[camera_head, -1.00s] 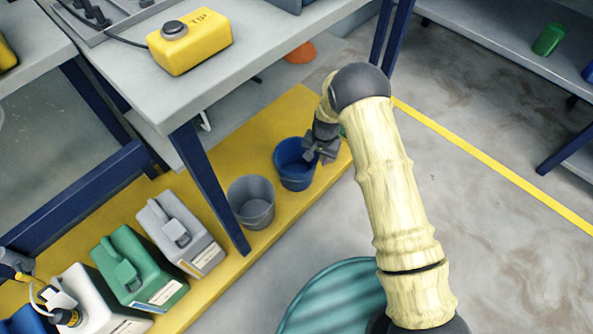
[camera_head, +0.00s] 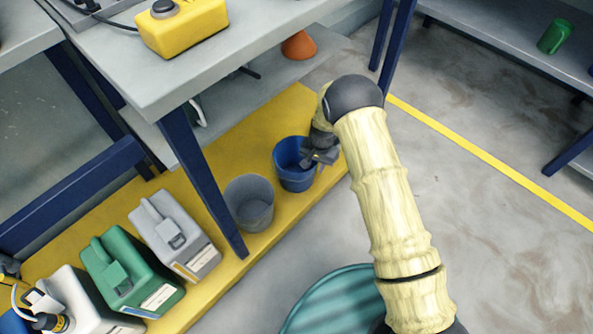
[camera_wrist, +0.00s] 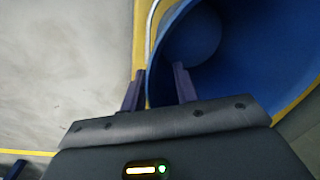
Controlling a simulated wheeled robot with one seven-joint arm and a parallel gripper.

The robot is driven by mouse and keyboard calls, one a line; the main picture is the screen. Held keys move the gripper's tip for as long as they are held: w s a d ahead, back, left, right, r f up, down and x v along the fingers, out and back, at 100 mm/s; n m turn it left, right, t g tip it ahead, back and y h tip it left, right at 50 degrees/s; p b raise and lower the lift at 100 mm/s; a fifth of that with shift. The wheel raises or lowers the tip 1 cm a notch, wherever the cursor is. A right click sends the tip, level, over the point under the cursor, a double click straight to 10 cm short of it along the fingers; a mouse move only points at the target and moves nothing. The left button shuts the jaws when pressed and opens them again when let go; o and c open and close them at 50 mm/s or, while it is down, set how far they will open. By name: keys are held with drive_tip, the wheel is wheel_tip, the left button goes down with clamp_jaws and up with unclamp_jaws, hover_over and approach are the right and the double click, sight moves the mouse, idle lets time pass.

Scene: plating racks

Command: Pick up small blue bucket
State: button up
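The small blue bucket (camera_head: 291,178) stands upright on the yellow floor strip, beside a grey bucket. My gripper (camera_head: 308,159) is at the bucket's right rim in the head view. In the wrist view, the bucket (camera_wrist: 245,50) fills the upper right, with its interior showing. My gripper (camera_wrist: 159,74) has its two fingers apart there, one outside the bucket wall and one inside, with the rim between them. A gap shows between the fingers, and they do not look closed on the wall. The lower wall is partly hidden by the gripper body.
The grey bucket (camera_head: 250,204) stands left of the blue one, near a blue table leg (camera_head: 203,180). Grey (camera_head: 175,236) and green (camera_head: 130,272) jugs stand farther left. The table (camera_head: 190,75) overhangs behind. The floor at right (camera_head: 480,220) is clear.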

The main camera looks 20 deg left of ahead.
drive_tip(key=shift+c, duration=0.2)
clamp_jaws()
idle(1.2)
